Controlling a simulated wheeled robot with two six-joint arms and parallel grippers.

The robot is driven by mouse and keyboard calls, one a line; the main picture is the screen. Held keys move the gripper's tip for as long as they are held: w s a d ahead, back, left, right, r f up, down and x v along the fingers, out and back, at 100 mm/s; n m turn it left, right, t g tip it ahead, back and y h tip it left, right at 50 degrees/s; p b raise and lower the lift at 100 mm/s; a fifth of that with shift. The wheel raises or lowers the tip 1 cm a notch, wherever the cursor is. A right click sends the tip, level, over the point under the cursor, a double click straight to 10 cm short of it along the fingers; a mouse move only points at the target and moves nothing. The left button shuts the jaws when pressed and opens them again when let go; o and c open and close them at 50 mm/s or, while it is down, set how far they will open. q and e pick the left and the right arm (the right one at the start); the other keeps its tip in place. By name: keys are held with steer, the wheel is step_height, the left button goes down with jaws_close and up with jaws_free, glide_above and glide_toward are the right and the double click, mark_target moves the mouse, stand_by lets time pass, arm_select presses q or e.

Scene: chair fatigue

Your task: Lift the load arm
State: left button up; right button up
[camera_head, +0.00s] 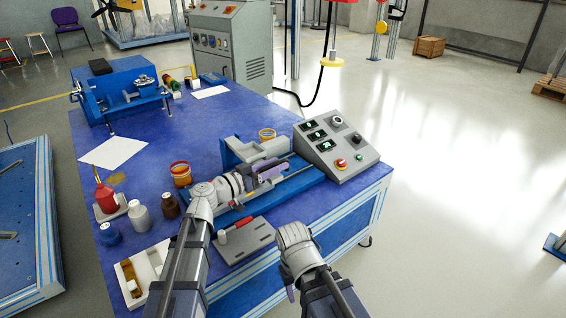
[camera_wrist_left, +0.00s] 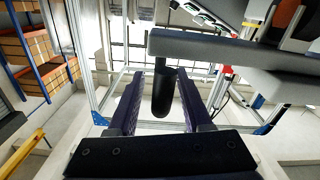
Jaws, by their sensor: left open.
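My left gripper (camera_head: 276,171) is open, with its purple fingers over the blue fixture (camera_head: 305,181) at the table's front right. In the left wrist view, a black cylindrical handle (camera_wrist_left: 162,98) hangs from a grey bar (camera_wrist_left: 205,45), which looks like the load arm. The handle is between the open fingers (camera_wrist_left: 160,76), with visible gaps on both sides. In the head view the handle is hidden by my wrist and fingers. My right arm ends low in front of the table; only a sliver of its gripper (camera_head: 291,293) shows, and its jaws are hidden.
A grey control box (camera_head: 336,146) with displays and a red button stands right of the fixture. A grey plate with a red-handled tool (camera_head: 240,235) lies in front. Bottles (camera_head: 139,215), a red can (camera_head: 105,197) and a white tray (camera_head: 135,285) stand left. The blue tabletop's middle is mostly clear.

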arm_select(q)
steer(key=shift+x, duration=1.55)
jaws_close()
